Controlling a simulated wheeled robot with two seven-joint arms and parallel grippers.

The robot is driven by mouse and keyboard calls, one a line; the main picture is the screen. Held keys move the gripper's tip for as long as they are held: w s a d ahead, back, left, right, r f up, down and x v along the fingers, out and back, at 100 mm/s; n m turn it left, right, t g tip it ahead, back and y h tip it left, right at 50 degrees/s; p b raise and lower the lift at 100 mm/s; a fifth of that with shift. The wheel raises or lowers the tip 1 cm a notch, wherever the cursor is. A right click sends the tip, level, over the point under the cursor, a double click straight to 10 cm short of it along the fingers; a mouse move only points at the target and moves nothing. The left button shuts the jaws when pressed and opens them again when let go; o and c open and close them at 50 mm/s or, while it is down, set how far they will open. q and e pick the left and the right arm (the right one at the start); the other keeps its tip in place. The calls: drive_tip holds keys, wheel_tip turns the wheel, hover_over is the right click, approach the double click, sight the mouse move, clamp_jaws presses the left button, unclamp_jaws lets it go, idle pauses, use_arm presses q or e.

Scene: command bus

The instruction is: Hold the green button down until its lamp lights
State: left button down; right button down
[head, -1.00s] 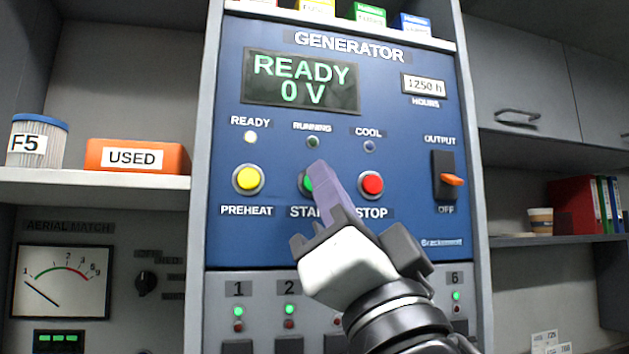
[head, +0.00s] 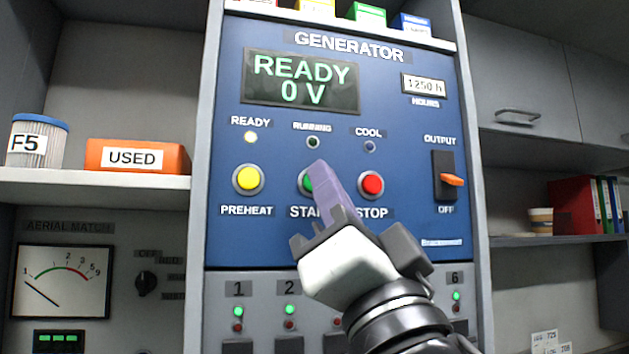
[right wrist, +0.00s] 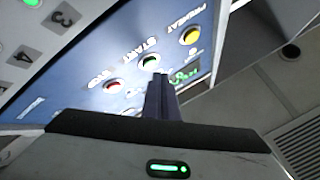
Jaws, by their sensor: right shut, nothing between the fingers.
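The green START button (head: 307,183) sits between the yellow and red buttons on the blue GENERATOR panel (head: 400,120). It also shows in the right wrist view (right wrist: 151,62), just past my fingertips. My right gripper (head: 319,168) is shut and empty, its fingers covering the button's right part in the head view. I cannot tell whether the tips touch or press the button. The RUNNING lamp (head: 313,142) above the button looks dark. The display (head: 301,81) reads READY, 0 V. My left gripper is not in view.
The yellow PREHEAT button (head: 248,180) is to the left and the red STOP button (head: 371,184) close to the right of my fingers. The OUTPUT switch (head: 447,177) is further right. A lower panel (head: 260,283) has several numbered lamps.

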drive_tip(key=shift+w, duration=0.15)
drive_tip(key=shift+w+a, duration=0.15)
drive_tip(key=shift+w, duration=0.15)
drive_tip(key=shift+w+a, duration=0.1)
drive_tip(key=shift+w, duration=0.3)
idle(1.7)
drive_tip(key=shift+s, duration=0.1)
drive_tip(key=shift+s+d, duration=0.25)
drive_tip(key=shift+s, duration=0.45)
drive_tip(key=shift+s, duration=0.1)
drive_tip(key=shift+s+d, duration=0.25)
drive_tip(key=shift+s, duration=0.5)
drive_tip(key=shift+s+d, duration=0.25)
drive_tip(key=shift+s, duration=0.55)
drive_tip(key=shift+s+d, duration=0.25)
drive_tip(key=shift+s, duration=0.5)
drive_tip(key=shift+f, duration=0.1)
